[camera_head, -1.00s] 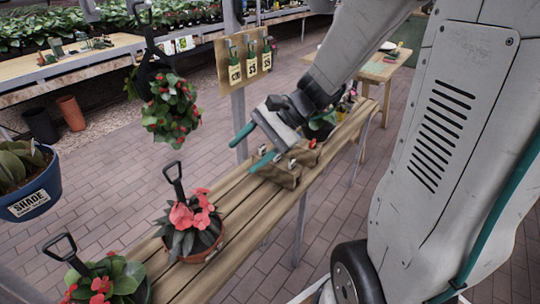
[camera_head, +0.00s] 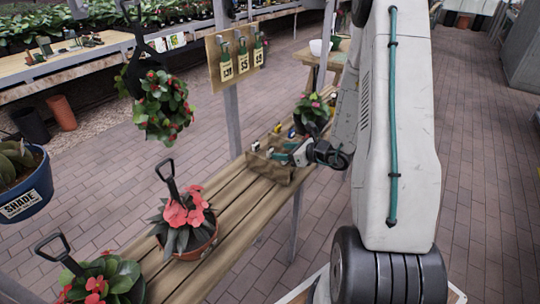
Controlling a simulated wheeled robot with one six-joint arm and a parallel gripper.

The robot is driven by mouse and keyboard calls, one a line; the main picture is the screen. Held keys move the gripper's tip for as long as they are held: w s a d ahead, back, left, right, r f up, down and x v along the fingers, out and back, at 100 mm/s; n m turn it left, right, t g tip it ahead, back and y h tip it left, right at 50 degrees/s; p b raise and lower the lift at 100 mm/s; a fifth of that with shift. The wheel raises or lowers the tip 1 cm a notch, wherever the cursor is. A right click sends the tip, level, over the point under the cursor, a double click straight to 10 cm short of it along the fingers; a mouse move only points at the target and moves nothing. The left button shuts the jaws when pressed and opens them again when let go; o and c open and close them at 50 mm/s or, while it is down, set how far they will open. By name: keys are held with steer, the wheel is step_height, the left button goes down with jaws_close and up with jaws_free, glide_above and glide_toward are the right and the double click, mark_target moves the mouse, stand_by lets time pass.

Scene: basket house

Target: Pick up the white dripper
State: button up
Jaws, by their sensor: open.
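I cannot make out a white dripper for certain. A small white, bowl-shaped thing (camera_head: 320,47) stands on the far wooden table, too small to identify. My gripper (camera_head: 281,155) is at a brown open tool box (camera_head: 266,167) on the slatted bench, its teal fingers pointing left. It is open, and I see nothing held between the fingers. Whether it touches the box is unclear. Small items (camera_head: 277,128) lie at or behind the box, partly hidden by it and my gripper.
The slatted bench (camera_head: 225,207) carries a red-flowered pot (camera_head: 188,225) in front and a pink-flowered plant (camera_head: 312,112) behind the box. A hanging plant (camera_head: 160,105) is left. The brick floor right is clear.

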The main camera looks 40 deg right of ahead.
mark_target(272, 151)
steer(key=x, duration=0.4)
steer(key=shift+w+a+f, duration=0.1)
steer(key=shift+f, duration=0.2)
steer(key=shift+c, duration=0.3)
steer(key=c, duration=0.8)
steer(key=shift+r, duration=0.1)
step_height(272, 151, up, 10)
